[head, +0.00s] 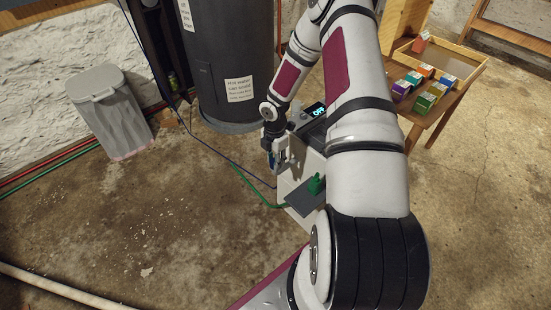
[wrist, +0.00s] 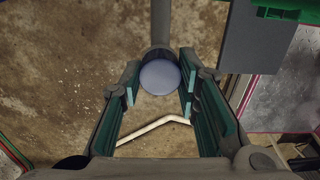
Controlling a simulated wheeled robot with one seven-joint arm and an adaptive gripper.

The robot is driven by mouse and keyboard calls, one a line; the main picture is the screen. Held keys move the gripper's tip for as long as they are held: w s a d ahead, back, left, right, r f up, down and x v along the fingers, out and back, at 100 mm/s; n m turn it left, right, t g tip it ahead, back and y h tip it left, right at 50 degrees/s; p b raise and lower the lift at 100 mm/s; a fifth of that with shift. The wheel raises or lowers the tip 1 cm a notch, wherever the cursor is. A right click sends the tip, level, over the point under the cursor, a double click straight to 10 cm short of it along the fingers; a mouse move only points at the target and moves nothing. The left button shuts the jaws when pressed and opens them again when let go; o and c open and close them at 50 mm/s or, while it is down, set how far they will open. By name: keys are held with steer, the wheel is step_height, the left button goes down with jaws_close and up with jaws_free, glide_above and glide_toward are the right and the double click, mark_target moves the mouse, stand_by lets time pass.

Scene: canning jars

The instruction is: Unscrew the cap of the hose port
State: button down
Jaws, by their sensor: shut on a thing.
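The cap (wrist: 160,76) of the hose port is a round, blue-grey disc on the end of a grey pipe (wrist: 160,25) in the wrist view. My gripper (wrist: 160,86) has its green-padded fingers on either side of the cap and is shut on it. In the head view my gripper (head: 275,158) is at the front of a pale box-shaped machine (head: 292,190) whose display (head: 313,109) reads "OFF". The cap is small and mostly hidden by the fingers there.
A grey shelf (head: 303,203) with a green object (head: 315,185) juts out below my gripper. A green hose (head: 262,200) lies left of it. A dark tank (head: 235,60) stands behind, a grey bin (head: 112,115) at left, and a wooden table (head: 428,118) with small boxes at right.

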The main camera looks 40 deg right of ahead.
steer(key=shift+r+p, duration=0.8)
steer(key=shift+r, duration=0.4)
steer(key=shift+r+p, duration=1.35)
steer(key=shift+r, duration=0.75)
steer(key=shift+f, duration=0.1)
